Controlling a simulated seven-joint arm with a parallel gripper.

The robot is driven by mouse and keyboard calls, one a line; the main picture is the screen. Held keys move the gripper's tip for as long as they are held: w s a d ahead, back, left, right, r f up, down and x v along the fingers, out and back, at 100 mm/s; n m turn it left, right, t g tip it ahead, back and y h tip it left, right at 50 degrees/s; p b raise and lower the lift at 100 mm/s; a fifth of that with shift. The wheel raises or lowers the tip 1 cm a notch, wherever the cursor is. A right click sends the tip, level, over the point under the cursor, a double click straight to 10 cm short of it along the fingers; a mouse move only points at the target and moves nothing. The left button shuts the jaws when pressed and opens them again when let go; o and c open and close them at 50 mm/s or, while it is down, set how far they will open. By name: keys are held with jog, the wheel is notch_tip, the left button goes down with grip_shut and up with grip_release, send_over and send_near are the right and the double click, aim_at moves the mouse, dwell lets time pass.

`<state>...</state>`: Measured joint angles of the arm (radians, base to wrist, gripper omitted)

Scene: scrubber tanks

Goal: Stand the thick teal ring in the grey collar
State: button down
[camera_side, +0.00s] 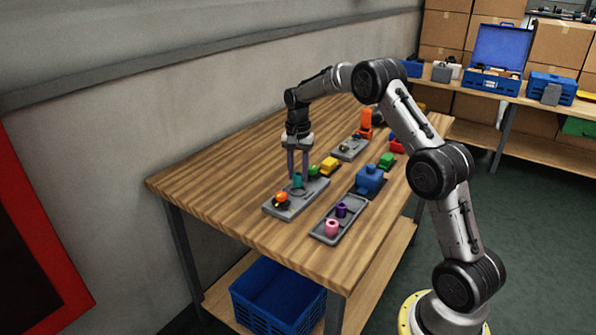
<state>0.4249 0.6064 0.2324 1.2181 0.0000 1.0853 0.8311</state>
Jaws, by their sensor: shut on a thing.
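The teal ring (298,181) is small in the side view, between the fingertips of my gripper (298,179). My gripper points straight down and is shut on it. The ring is over the middle of a long grey plate (279,212) on the wooden table. A round grey shape that looks like the collar (304,193) shows on this plate just below the ring. The fingers hide part of the ring, and I cannot tell whether it touches the collar or hangs just above it.
An orange piece (281,197) stands on the plate's near end. A grey tray (326,236) holds a pink ring (331,227) and a purple ring (341,210). A blue block (369,180), green piece (314,171) and yellow piece (329,164) stand close by. The table's left side is clear.

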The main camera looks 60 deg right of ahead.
jog(key=shift+f, duration=1.25)
dwell(1.8)
grip_release()
dwell(0.5)
dwell(0.4)
jog(key=shift+r, duration=3.5)
